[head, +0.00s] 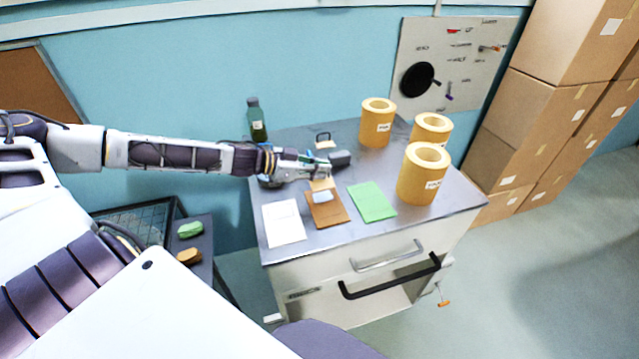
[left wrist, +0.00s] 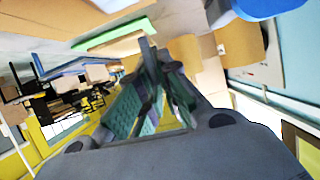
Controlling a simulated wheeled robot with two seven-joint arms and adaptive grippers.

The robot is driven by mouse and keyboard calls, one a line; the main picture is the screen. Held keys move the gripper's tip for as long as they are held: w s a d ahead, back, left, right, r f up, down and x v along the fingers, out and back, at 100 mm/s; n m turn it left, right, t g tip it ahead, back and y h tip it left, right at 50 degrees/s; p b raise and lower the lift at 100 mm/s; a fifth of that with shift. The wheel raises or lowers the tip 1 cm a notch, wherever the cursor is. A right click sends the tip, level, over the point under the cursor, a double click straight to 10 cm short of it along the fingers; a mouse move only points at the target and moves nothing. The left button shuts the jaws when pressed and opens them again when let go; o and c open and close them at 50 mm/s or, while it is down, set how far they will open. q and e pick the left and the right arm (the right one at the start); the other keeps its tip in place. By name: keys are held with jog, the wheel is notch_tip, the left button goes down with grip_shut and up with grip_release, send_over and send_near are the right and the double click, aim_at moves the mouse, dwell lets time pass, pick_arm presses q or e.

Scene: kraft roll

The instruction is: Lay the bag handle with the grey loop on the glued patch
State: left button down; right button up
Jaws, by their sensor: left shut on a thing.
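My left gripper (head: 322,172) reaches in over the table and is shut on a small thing. A tan piece (head: 320,184) shows just below the fingertips and looks like the card of the bag handle; its loop is hidden in the fingers. It is just behind a pale patch (head: 322,197) on the brown bag (head: 327,213); I cannot tell whether it touches the bag. Another handle with a dark loop (head: 323,138) stands farther back. In the left wrist view the green-padded fingers (left wrist: 150,95) are close together, and what they hold is unclear. My right gripper is not in view.
A white sheet (head: 283,222) lies left of the brown bag and a green one (head: 372,202) right of it. A dark grey block (head: 341,158) is behind the gripper. Yellow rolls (head: 424,172) stand at the right, and a dark bottle (head: 256,120) at the back left.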

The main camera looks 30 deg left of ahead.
aim_at(311, 181)
pick_arm(q)
jog(key=shift+f, duration=0.6)
jog(key=shift+f+b, duration=1.1)
jog(key=shift+f, duration=0.8)
jog(key=c, duration=1.6)
grip_release()
jog(key=shift+c, duration=0.2)
jog(key=shift+r, duration=0.1)
